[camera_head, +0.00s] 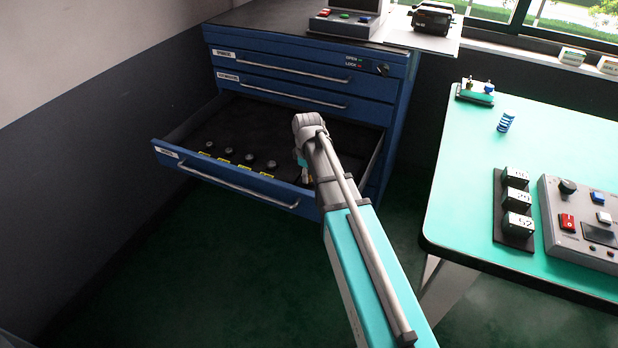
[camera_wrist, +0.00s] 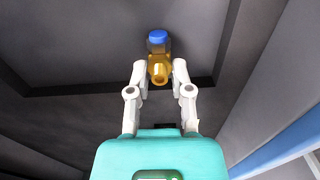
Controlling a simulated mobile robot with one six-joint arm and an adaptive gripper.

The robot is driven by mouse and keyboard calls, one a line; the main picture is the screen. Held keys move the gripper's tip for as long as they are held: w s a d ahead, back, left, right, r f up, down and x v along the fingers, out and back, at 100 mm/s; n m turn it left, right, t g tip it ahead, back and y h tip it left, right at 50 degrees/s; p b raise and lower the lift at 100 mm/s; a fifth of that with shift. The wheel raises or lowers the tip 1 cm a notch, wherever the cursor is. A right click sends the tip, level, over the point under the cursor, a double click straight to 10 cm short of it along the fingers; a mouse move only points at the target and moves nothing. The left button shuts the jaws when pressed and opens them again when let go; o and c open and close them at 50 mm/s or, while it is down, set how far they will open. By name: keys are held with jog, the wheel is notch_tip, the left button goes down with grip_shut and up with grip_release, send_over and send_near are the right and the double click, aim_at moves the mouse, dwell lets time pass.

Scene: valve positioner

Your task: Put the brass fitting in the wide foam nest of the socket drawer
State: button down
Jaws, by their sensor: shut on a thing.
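The socket drawer (camera_head: 220,178) is pulled open at the bottom of the blue cabinet and lined with dark foam (camera_head: 235,125). My gripper is over its right part; my arm hides most of it in the head view. In the wrist view my gripper (camera_wrist: 159,74) is shut on the brass fitting (camera_wrist: 159,70), one finger on each side. The fitting has a blue cap at its far end. Beyond it is a dark recess with a straight near edge; I cannot tell whether the fitting touches the foam. The recess may be the wide nest.
Several small sockets with yellow labels stand in a row near the drawer's front. Closed drawers (camera_head: 290,95) lie above. A turquoise table (camera_head: 460,190) stands at right with a blue spring (camera_head: 505,122), black number blocks (camera_head: 517,200) and a control box (camera_head: 585,220).

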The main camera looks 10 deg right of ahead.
jog(key=shift+f, duration=0.1)
jog(key=c, duration=0.5)
grip_release()
jog(key=shift+c, duration=0.2)
notch_tip(320, 180, up, 12)
jog(key=p, duration=1.2)
jog(key=shift+s, duration=0.1)
dwell(0.6)
jog(key=s+m, duration=0.3)
jog(key=s, duration=0.2)
jog(key=s+d+m, duration=0.1)
jog(key=s+m, duration=0.2)
jog(key=s, duration=0.3)
jog(key=s+d+m, duration=0.1)
jog(key=s+m, duration=0.3)
jog(key=s, duration=0.1)
jog(key=shift+s, duration=0.15)
jog(key=shift+s+m, duration=0.25)
jog(key=shift+m, duration=0.05)
